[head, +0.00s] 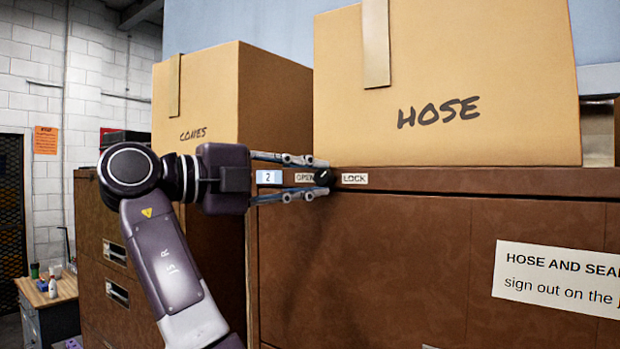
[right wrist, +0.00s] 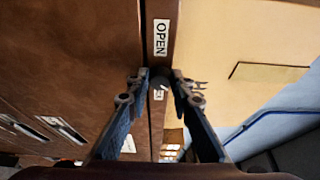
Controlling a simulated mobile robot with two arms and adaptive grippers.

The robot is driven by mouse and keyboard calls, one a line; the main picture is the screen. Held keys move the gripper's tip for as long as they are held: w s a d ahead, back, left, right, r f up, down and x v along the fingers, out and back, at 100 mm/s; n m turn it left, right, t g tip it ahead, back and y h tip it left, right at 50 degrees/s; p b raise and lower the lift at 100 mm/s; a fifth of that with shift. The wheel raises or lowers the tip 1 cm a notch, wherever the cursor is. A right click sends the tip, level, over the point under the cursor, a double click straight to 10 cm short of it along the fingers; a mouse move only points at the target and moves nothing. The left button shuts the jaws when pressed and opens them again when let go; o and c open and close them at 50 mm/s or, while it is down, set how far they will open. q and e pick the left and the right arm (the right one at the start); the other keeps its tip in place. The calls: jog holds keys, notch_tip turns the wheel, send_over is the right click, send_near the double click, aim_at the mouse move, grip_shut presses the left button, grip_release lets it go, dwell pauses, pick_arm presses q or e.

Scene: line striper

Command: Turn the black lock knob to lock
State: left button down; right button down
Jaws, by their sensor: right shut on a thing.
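The black lock knob (head: 322,177) sits on the top rail of a brown cabinet, between a white OPEN label (head: 305,177) and a white LOCK label (head: 354,179). My right gripper (head: 316,178) reaches in from the left and is shut on the knob, one finger above it and one below. In the right wrist view the dark knob (right wrist: 158,82) shows between the two fingertips, with the OPEN label (right wrist: 161,38) above it. The fingers partly cover the knob, and I cannot tell which way it points. My left gripper is not in view.
Boxes marked HOSE (head: 450,70) and CONES (head: 205,95) stand on the cabinet (head: 400,260), close above the gripper. A small "2" label (head: 269,177) is on the rail. A wooden-topped bench (head: 47,292) stands at the far left.

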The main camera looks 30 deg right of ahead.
jog(key=c, duration=1.7)
grip_release()
jog(key=a, duration=0.7)
jog(key=shift+a, duration=0.25)
